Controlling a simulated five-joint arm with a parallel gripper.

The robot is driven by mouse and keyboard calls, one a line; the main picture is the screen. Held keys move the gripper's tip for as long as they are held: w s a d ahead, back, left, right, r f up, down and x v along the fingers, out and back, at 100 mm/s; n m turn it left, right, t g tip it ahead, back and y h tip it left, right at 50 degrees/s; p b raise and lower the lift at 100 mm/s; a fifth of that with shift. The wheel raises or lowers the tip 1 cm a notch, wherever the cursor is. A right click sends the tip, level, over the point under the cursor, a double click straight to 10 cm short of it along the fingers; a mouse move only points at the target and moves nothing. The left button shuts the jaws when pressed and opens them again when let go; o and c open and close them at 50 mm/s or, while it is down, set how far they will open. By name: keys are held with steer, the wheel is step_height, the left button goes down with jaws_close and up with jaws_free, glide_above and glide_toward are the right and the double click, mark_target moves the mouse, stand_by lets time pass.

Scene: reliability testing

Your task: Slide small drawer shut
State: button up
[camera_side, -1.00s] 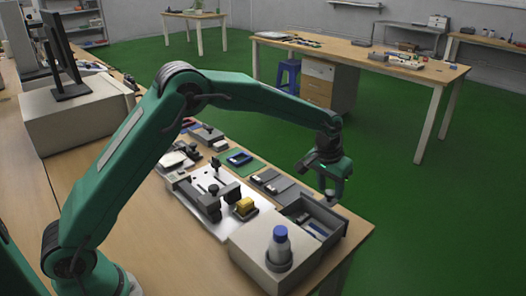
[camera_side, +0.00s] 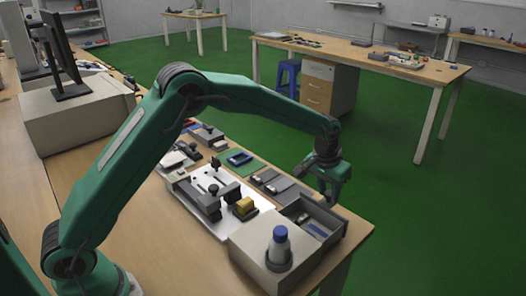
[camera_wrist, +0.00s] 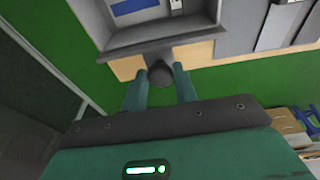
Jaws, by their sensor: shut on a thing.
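The small grey drawer (camera_side: 341,222) stands pulled out of a light box (camera_side: 243,246) near the table's corner, with a few small items inside. In the wrist view the drawer's front edge (camera_wrist: 165,43) lies ahead, with a dark round knob (camera_wrist: 161,73) on its front. My gripper (camera_wrist: 160,84) has one finger on each side of the knob and is shut on it. In the side view my gripper (camera_side: 329,194) is low at the drawer's far end, and the knob is hidden.
A white plate with a fixture (camera_side: 213,200) and a yellow block (camera_side: 244,206) lie to the left. Grey trays (camera_side: 275,184) lie behind the drawer. Green floor is open beyond the table edge.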

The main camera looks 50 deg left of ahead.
steer(key=shift+s+d+r, duration=0.1)
steer(key=shift+s, duration=2.65)
steer(key=shift+s+d, duration=0.1)
steer(key=shift+s, duration=2.8)
steer(key=o, duration=0.5)
steer(key=shift+a, duration=0.1)
step_height(320, 180, up, 5)
steer(key=shift+f, duration=0.1)
steer(key=shift+a, duration=0.1)
